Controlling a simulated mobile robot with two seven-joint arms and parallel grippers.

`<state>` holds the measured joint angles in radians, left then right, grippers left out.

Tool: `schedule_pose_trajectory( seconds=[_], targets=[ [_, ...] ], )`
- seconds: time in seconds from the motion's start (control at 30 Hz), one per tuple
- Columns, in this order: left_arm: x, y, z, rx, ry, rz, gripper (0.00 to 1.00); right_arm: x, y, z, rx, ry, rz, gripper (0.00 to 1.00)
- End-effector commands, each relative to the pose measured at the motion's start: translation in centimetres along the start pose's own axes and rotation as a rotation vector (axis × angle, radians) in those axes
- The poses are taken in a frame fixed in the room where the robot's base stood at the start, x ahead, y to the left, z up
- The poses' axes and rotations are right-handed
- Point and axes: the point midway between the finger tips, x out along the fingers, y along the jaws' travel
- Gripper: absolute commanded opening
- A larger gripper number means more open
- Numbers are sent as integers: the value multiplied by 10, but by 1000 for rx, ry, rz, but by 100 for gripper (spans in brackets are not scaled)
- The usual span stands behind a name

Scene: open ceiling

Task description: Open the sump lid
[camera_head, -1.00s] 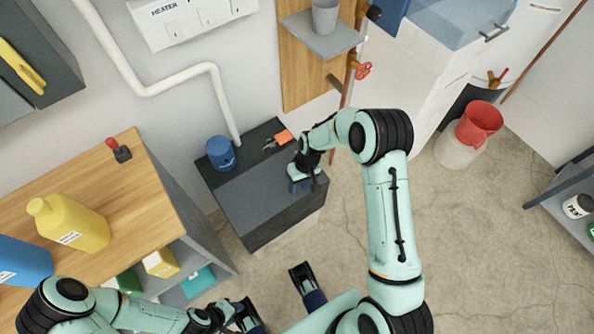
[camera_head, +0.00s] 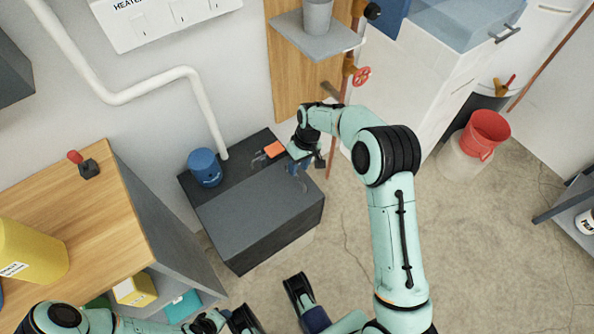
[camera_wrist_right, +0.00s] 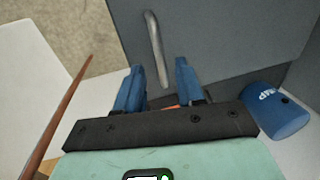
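The sump is a dark box against the wall, with a grey lid (camera_head: 255,215) on its front part and a black strip behind. The lid appears lowered. A curved metal handle (camera_wrist_right: 156,50) stands out on the grey panel in the right wrist view. My right gripper (camera_head: 298,165) is at the box's right rear side. In its wrist view its blue fingers (camera_wrist_right: 158,85) are apart, with the handle ahead between them and nothing held. My left gripper (camera_head: 270,302) is low in the head view, its fingers wide apart and empty, away from the sump.
A blue can (camera_head: 204,168) and an orange item (camera_head: 274,149) are on the black strip. A wooden-topped cabinet (camera_head: 105,225) stands left. A shelf (camera_head: 315,38) and a red valve wheel (camera_head: 361,77) are behind my right arm.

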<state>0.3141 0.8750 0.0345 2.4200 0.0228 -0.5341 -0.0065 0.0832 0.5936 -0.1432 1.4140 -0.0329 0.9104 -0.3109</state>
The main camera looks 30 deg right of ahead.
Motion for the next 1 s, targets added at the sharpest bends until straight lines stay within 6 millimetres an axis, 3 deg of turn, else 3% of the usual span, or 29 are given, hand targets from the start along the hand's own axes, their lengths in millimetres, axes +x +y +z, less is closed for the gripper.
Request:
schedule_pose_trajectory(
  seconds=[0.2, 0.53, 0.57, 0.67, 1.0],
  targets=[
    [6, -2, -8, -2, 23, -1, 43, 24, 0, 0, 1, 0, 0, 38],
    [6, -2, -9, -2, 27, -1, 43, 27, 0, 0, 1, 0, -1, 38],
    [6, -2, -9, -2, 27, -1, 43, 27, 0, 0, 1, 0, -1, 35],
    [6, -2, -9, -2, 26, -1, 43, 27, 0, 0, 1, 0, -1, 2],
    [1, 0, -4, -1, 12, 0, 43, 22, -2, 0, -1, 1, 11, 0]
  ],
)
